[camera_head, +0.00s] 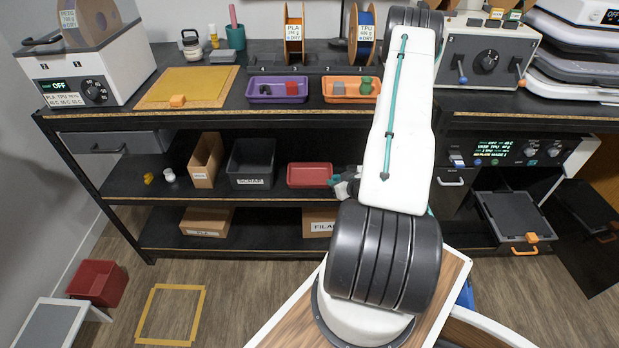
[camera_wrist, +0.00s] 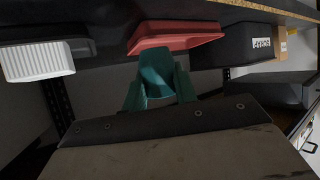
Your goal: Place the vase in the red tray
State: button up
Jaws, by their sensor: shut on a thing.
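The red tray (camera_head: 309,176) sits on the middle shelf under the workbench, right of the dark scrap bin. It also shows at the top of the wrist view (camera_wrist: 185,39), which looks upside down. My gripper (camera_wrist: 158,92), with teal fingers, is shut on a teal piece (camera_wrist: 156,68), which I take to be the vase. In the wrist view the vase overlaps the tray's edge; whether it touches the tray I cannot tell. In the head view my gripper (camera_head: 340,183) is at the tray's right end, mostly hidden by my arm.
The scrap bin (camera_head: 250,164) and an open cardboard box (camera_head: 205,160) stand left of the tray. A white ribbed object (camera_wrist: 36,62) lies on the tray's other side. The bench top (camera_head: 255,52) overhangs the shelf. A red bin (camera_head: 97,284) stands on the floor.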

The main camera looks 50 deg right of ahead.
jog(key=w, duration=0.7)
jog(key=w+f, duration=0.1)
jog(key=w, duration=0.3)
jog(key=shift+w+a, duration=0.35)
jog(key=shift+a, duration=0.05)
jog(key=shift+s+f, duration=0.1)
jog(key=shift+f, duration=1.7)
jog(key=o, duration=0.9)
jog(key=shift+f, duration=0.1)
jog(key=shift+o, duration=0.2)
jog(key=v, duration=1.2)
